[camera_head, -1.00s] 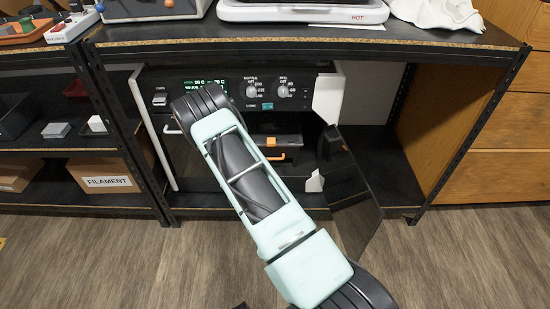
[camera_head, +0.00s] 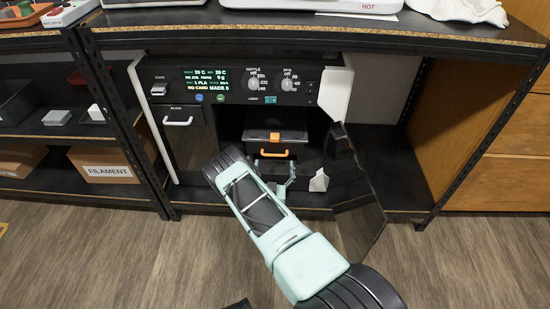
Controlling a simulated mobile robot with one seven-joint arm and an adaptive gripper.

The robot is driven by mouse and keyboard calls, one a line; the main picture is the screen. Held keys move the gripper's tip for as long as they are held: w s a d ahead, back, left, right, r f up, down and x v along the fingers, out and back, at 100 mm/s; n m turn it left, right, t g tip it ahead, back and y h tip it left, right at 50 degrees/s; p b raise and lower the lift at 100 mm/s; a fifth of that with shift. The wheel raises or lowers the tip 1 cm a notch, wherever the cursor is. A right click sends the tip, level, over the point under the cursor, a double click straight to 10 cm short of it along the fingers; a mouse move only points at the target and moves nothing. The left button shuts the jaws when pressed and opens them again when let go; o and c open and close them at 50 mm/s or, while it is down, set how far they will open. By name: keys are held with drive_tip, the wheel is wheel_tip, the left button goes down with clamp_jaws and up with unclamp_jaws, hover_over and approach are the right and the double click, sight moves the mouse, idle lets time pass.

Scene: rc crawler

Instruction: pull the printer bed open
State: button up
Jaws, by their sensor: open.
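The printer (camera_head: 225,72) stands on the lower shelf, with its dark glass door (camera_head: 358,205) swung open to the right. Inside its chamber is the dark printer bed (camera_head: 285,137), with an orange handle (camera_head: 272,154) on its front and an orange piece on top. My gripper (camera_head: 275,171) is small and partly hidden behind my arm, just below and in front of the orange handle. Its grey fingers look apart, with nothing seen between them. I cannot tell whether they touch the handle.
A white piece (camera_head: 319,181) shows at the chamber's lower right, near the open door. A box labelled FILAMENT (camera_head: 108,166) sits on the left shelf. The floor in front is clear.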

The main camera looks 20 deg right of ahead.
sight(275, 155)
drive_tip(key=shift+b+x, duration=0.7)
drive_tip(key=shift+x, duration=2)
